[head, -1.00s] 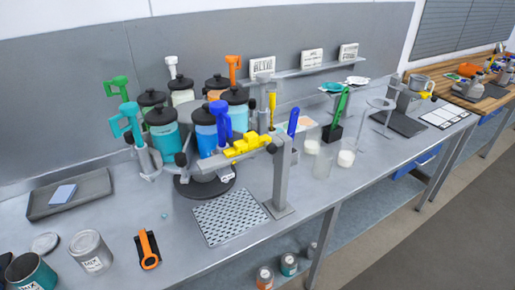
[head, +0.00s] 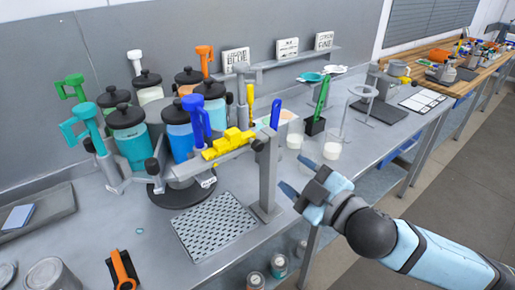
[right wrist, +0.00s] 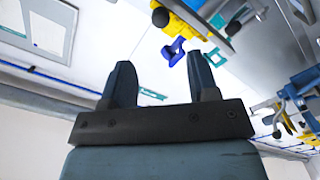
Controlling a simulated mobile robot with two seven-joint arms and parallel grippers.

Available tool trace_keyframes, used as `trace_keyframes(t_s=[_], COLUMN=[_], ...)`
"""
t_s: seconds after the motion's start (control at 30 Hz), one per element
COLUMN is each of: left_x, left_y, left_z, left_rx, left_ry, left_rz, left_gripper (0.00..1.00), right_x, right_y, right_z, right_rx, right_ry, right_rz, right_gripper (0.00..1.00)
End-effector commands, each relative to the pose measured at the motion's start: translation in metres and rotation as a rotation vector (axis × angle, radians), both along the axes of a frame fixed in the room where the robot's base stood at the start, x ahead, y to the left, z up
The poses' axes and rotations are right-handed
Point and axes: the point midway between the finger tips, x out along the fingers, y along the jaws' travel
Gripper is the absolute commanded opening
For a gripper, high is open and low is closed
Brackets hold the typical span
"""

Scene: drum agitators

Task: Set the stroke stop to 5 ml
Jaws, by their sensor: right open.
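A yellow stepped stop piece (head: 230,143) sits on a grey horizontal arm at the top of a grey post (head: 268,180), in front of the paint canisters; any marks on it are too small to read. The blue pump handle (head: 196,118) stands just behind its left end. My right gripper (head: 297,178) is open and empty, to the right of the post and apart from it, over the bench's front edge. Its two fingers (right wrist: 160,75) show with nothing between them in the right wrist view, where a blue handle (right wrist: 173,50) appears beyond. My left gripper is out of view.
Several lidded canisters (head: 128,137) with coloured handles stand on a carousel behind the stop. A perforated plate (head: 215,226) lies left of the post's foot. An orange-handled tool (head: 123,270) lies at front left.

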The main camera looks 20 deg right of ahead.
Motion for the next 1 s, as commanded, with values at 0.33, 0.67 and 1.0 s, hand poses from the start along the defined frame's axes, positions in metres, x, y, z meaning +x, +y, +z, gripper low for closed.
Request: trace_keyframes(t_s=[0.33,0.67,1.0], left_x=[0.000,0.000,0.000], left_y=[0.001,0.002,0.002], left_z=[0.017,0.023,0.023], left_rx=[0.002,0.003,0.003], left_ry=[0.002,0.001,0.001], left_rz=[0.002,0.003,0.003], left_gripper=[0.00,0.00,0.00], right_x=[0.071,0.105,0.107], right_y=[0.025,0.038,0.039], right_z=[0.003,0.000,0.000], right_rx=[0.000,0.001,0.001], right_ry=[-0.001,0.001,0.001], right_rz=[-0.001,0.001,0.001], right_gripper=[0.54,0.54,0.47])
